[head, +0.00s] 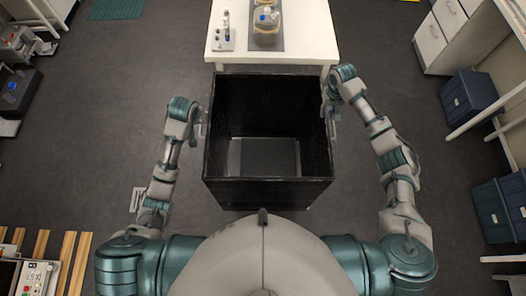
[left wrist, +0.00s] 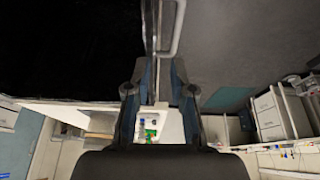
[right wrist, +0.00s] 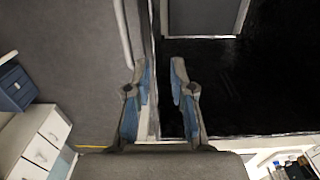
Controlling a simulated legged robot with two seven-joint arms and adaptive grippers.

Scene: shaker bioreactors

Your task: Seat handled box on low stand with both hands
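A large black open-topped box (head: 268,194) sits in front of me between my arms. It shows in the left wrist view (left wrist: 60,50) and right wrist view (right wrist: 270,85). A pale bar handle (left wrist: 178,30) runs along its outer side in the left wrist view; another handle (right wrist: 122,32) shows in the right wrist view. My left gripper (head: 201,124) is at the box's left side, fingers (left wrist: 158,68) apart with the wall edge between them in view. My right gripper (head: 330,106) is at the right side, fingers (right wrist: 160,66) also apart. Contact is unclear. I cannot pick out a low stand.
A white table (head: 300,52) with a flask (head: 265,22) and small items stands just beyond the box. Blue bins (head: 468,97) and white drawers (head: 446,32) are on the right. A wooden slatted pallet (head: 68,250) lies at lower left.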

